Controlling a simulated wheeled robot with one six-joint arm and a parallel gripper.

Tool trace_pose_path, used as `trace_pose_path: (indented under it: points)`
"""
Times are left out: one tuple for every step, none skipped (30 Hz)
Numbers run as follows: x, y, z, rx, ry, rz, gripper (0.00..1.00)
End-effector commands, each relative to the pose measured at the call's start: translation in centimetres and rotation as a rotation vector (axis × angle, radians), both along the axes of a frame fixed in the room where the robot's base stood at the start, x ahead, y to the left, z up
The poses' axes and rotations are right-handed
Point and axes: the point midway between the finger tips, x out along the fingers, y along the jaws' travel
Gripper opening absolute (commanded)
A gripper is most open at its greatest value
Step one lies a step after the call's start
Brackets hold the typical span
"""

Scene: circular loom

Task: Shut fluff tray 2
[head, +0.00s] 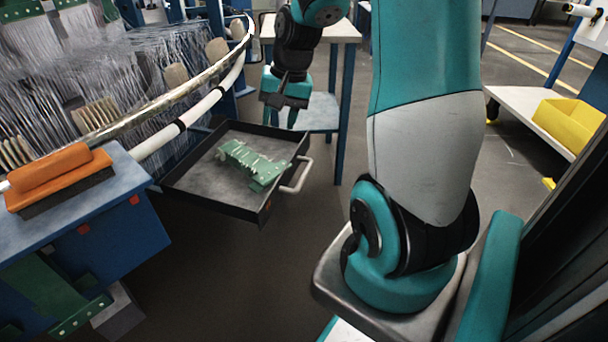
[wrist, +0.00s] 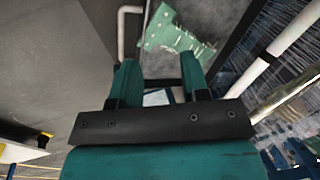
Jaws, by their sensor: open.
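A dark, shallow tray (head: 190,197) stands pulled out from under the loom's curved rail in the head view; I cannot read a number on it. Its pale bar handle (head: 297,176) is on the right side wall and also shows in the wrist view (wrist: 121,35). A green toothed part (head: 252,163) lies in the tray and shows in the wrist view (wrist: 172,38). My gripper (head: 283,114) points down near the tray's far right corner, apart from the handle. In the wrist view its two teal fingers (wrist: 162,70) are spread with nothing gripped.
A blue bench (head: 140,215) with an orange brush (head: 60,170) stands left of the tray. The curved white rail (head: 190,118) and threads lie behind it. A white-topped table (head: 340,32) stands behind my gripper. The floor right of the handle is clear up to my arm.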

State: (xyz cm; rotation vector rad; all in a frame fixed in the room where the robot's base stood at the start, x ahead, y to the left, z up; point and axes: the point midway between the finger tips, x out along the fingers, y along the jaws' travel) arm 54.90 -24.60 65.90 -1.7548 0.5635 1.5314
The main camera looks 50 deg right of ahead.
Motion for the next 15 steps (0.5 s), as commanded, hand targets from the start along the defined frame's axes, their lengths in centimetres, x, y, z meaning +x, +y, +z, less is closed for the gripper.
trace_pose_path:
  points:
    - [-0.6, -3.2, -1.4, 0.003, 0.017, -0.114, 0.42]
    - [-1.0, -4.7, -1.9, 0.004, 0.024, -0.172, 0.42]
    - [-1.5, -6.4, -2.5, 0.003, 0.031, -0.239, 0.42]
    - [-1.9, -7.5, -2.9, 0.003, 0.037, -0.278, 0.42]
    - [-2.2, -8.3, -3.3, 0.004, 0.042, -0.313, 0.42]
    - [-2.5, -9.2, -3.6, 0.004, 0.045, -0.349, 0.42]
    - [-2.8, -9.8, -3.8, 0.004, 0.047, -0.369, 0.42]
    - [-2.9, -10.1, -4.1, 0.003, 0.049, -0.385, 0.42]
    - [-3.0, -10.4, -4.4, 0.003, 0.051, -0.397, 0.42]
    - [-3.0, -10.5, -4.7, 0.003, 0.051, -0.402, 0.42]
    - [-3.0, -10.5, -5.0, 0.003, 0.052, -0.405, 0.42]
    - [-2.9, -10.5, -5.6, 0.004, 0.053, -0.405, 0.42]
    - [-2.8, -10.4, -6.0, 0.004, 0.053, -0.404, 0.42]
    - [-2.7, -10.4, -6.6, 0.004, 0.054, -0.402, 0.42]
    - [-2.6, -10.3, -7.4, 0.004, 0.053, -0.402, 0.42]
